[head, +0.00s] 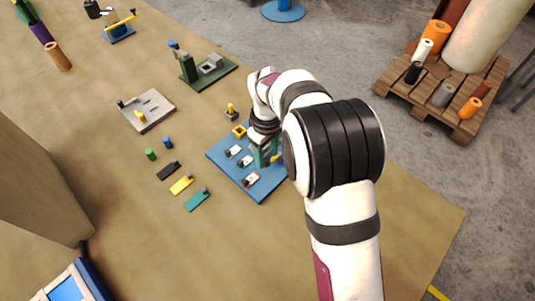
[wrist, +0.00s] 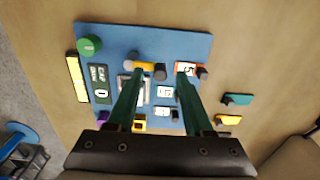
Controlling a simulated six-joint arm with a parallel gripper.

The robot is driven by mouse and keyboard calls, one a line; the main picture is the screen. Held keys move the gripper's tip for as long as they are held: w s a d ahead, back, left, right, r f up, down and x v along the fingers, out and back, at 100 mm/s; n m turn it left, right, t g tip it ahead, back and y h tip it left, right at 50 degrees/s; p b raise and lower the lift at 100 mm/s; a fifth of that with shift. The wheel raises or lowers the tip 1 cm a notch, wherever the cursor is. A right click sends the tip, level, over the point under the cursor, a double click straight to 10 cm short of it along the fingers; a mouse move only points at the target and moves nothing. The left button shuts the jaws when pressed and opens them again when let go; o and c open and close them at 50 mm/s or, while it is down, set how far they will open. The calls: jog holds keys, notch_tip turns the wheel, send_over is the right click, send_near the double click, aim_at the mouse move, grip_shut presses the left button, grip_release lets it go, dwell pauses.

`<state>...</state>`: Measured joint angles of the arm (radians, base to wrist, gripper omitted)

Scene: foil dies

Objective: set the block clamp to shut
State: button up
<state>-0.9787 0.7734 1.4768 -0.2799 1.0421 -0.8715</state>
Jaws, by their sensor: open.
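A blue control panel (head: 263,195) lies on the bench, and it fills the middle of the wrist view (wrist: 140,36). It carries small black levers beside white label plates, a green knob (wrist: 90,45) and a dark counter plate showing 0 (wrist: 101,96). I cannot tell for sure which fitting is the block clamp; no name is readable. My gripper (wrist: 160,76) is open above the panel, its two teal fingers apart. The fingers hide parts of the panel.
Left of the panel lie small black, yellow (head: 181,185) and teal (head: 197,199) pieces. A grey plate (head: 147,111) and a green-based fixture (head: 207,72) stand farther back. A pallet with coloured rolls (head: 465,119) is on the floor at right. Bench space around the panel's left is partly clear.

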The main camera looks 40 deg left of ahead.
jog(key=shift+f, duration=0.6)
grip_shut()
